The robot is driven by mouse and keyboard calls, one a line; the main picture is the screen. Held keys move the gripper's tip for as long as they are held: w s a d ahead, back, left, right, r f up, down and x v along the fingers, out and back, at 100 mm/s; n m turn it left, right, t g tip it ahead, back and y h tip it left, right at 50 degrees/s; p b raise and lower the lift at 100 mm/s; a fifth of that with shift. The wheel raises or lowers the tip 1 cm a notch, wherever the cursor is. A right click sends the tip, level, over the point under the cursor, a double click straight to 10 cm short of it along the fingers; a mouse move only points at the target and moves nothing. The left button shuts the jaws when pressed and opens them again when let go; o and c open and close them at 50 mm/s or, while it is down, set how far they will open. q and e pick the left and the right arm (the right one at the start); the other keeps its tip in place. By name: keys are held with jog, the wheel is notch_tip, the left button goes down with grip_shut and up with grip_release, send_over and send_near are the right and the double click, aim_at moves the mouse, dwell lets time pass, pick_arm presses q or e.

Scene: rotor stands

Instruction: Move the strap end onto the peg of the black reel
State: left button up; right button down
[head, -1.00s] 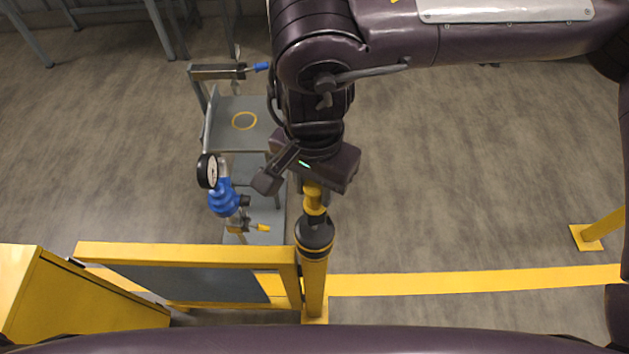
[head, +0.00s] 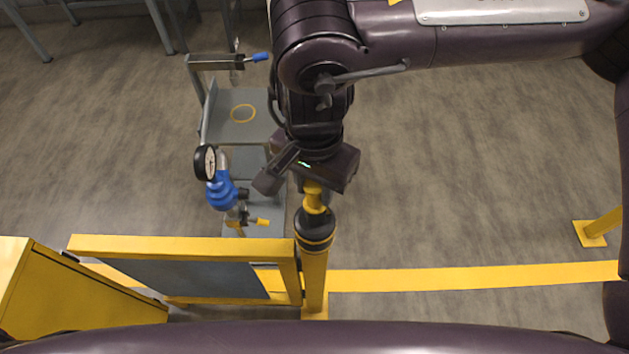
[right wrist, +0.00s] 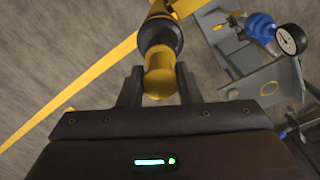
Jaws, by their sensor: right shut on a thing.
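My right gripper (head: 313,190) points down above the yellow post and is shut on a yellow piece, which also shows between the fingers in the right wrist view (right wrist: 160,76). The black reel (head: 315,232) sits directly below this piece, on top of the post. In the right wrist view the black reel (right wrist: 160,36) is just beyond the fingers, in line with the yellow piece. I cannot tell whether the held piece is the strap end or part of the reel. No strap or peg shows clearly. My left gripper is out of view.
A yellow-framed barrier panel (head: 180,246) joins the post on the left, beside a yellow cabinet (head: 60,295). A grey stand (head: 228,130) and a blue fitting with a gauge (head: 220,193) stand behind.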

jog(key=shift+f+b, duration=0.35)
jog(key=shift+f, duration=0.15)
jog(key=c, duration=1)
grip_release()
jog(key=shift+o, duration=0.2)
jog(key=shift+r, duration=0.1)
